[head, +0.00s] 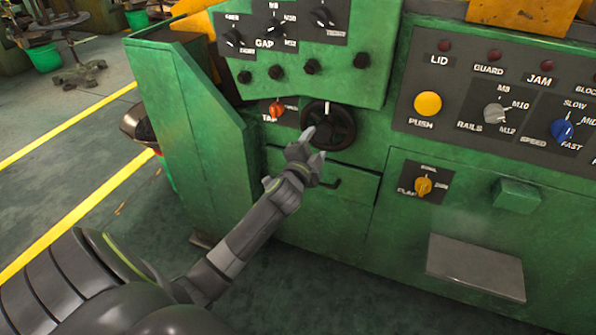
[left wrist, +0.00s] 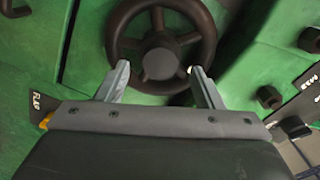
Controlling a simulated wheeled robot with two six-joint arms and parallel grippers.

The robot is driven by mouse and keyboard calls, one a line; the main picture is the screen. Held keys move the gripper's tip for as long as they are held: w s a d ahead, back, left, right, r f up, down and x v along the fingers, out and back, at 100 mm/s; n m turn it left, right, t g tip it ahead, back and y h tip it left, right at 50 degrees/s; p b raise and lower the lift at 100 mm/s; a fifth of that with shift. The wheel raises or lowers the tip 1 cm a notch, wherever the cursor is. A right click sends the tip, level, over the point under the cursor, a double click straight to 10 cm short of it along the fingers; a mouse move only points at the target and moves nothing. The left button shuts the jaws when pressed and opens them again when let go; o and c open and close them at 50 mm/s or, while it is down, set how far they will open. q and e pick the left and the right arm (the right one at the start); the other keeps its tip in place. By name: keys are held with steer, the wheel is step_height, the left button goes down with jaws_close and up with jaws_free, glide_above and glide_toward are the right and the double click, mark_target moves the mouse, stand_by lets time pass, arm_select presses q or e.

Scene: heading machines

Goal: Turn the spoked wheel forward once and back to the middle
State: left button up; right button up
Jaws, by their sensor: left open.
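The spoked wheel (head: 340,128) is dark and round, mounted on the green machine front below the GAP panel. A white mark shows at its top in the head view. My left gripper (head: 314,147) is at the wheel's lower left in the head view, with its fingers apart. In the left wrist view the wheel (left wrist: 160,62) shows its rim, spokes and hub, and the open left gripper (left wrist: 160,82) has one finger on each side of the wheel's near part. Whether the fingers touch the rim cannot be told. My right gripper is not in view.
An orange knob (head: 277,109) sits just left of the wheel. Dark bolts line the panel edge above it. To the right are a yellow push button (head: 428,103), a yellow FLAP knob (head: 423,186) and a grey plate (head: 475,267).

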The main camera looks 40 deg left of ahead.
arm_select(q)
steer(key=v, duration=1.2)
steer(key=shift+s+d, duration=0.15)
steer(key=shift+s, duration=0.15)
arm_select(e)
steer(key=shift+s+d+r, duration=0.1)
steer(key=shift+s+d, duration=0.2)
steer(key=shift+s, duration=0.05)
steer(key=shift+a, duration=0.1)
